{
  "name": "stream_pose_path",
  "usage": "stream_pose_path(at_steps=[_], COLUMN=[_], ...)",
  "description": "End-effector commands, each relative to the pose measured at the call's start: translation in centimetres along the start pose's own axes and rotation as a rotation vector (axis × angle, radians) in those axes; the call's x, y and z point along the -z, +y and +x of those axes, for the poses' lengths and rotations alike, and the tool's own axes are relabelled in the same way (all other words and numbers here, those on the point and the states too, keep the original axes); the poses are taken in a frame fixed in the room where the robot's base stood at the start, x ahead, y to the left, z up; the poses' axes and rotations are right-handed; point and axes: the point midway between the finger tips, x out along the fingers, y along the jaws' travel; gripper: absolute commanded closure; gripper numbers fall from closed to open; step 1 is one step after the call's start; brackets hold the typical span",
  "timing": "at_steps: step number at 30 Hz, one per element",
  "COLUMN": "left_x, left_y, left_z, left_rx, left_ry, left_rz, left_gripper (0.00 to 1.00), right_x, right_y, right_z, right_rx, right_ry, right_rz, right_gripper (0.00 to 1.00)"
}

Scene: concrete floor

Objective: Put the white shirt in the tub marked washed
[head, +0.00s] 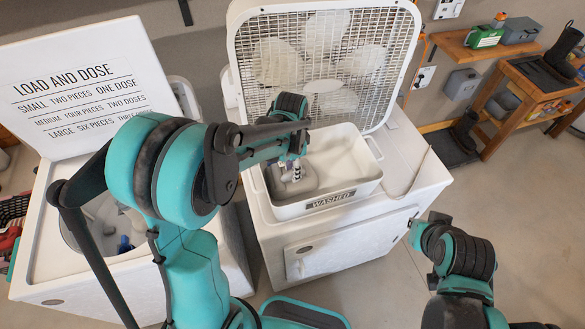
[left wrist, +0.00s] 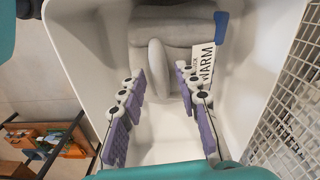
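The white tub (head: 336,193) marked WASHED stands on a white front-door machine, in front of a box fan. My left gripper (head: 292,172) reaches down into the tub. In the left wrist view its purple-padded fingers (left wrist: 160,105) are spread apart, with part of a grey cloth item (left wrist: 170,28) between and beyond them. That item lies in the tub (left wrist: 245,75) and has a blue end and a tag reading WARM. I see no contact of both fingers on it. I cannot make out a white shirt. My right gripper (head: 424,232) is at the right, its fingers unclear.
At the left, an open top-loading washer (head: 140,272) has a raised lid reading LOAD AND DOSE, with blue and pale items in its drum. The fan (head: 322,62) stands close behind the tub. A wooden bench (head: 540,95) is at the back right.

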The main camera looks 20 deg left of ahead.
Motion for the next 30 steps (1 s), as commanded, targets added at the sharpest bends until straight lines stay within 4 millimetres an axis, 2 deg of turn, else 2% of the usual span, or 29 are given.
stream_pose_path(at_steps=[4,7,18,21,26,30], left_x=[0.0,0.0,0.0,0.0,-0.1,-1.2], left_y=[0.0,0.0,0.0,0.0,0.1,1.0], left_z=[-0.2,-1.2,-8.9,-10.5,-12.0,-13.1], left_rx=[0.000,0.000,0.000,0.000,0.002,0.037], left_ry=[0.000,0.000,0.000,0.000,0.002,0.037], left_rz=[0.000,0.000,0.000,0.000,-0.004,-0.071], left_gripper=[0.68,0.68,0.68,0.68,0.68,0.68], right_x=[0.1,0.2,1.1,1.2,1.3,1.3], right_y=[0.0,0.0,0.0,0.0,0.0,0.0], right_z=[-0.1,-0.3,-1.5,-1.7,-1.8,-1.8], right_rx=[0.000,0.000,0.000,0.000,0.000,0.000], right_ry=[0.000,0.000,0.000,0.000,0.000,0.000], right_rz=[0.000,0.000,0.000,0.000,0.000,0.000], right_gripper=[1.00,1.00,1.00,1.00,1.00,1.00])
